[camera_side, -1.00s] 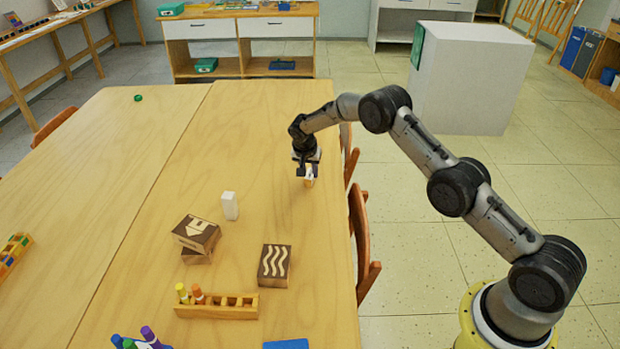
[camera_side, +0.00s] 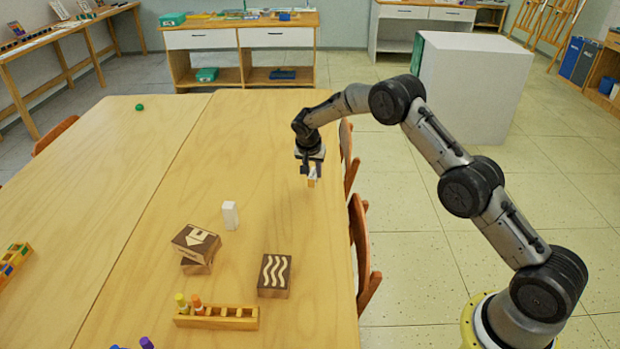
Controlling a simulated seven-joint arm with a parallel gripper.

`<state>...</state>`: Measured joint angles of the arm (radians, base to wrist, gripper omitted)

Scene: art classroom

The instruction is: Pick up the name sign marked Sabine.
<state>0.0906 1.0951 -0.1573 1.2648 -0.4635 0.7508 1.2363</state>
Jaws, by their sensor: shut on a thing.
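My gripper (camera_side: 312,172) is over the far right part of the wooden table (camera_side: 150,240), pointing down. It is shut on a small sign (camera_side: 312,181) with a pale, wood-coloured face. The sign is too small here for me to read any name on it. Its lower edge shows below the fingers, and its upper part is hidden between them. I cannot tell for sure how far it is above the table top.
Two stacked printing blocks (camera_side: 196,243), a wave block (camera_side: 274,275), a white upright block (camera_side: 230,215) and a marker rack (camera_side: 217,317) stand nearer the camera. A green lump (camera_side: 139,107) lies at the far left. Chairs (camera_side: 361,255) line the right edge.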

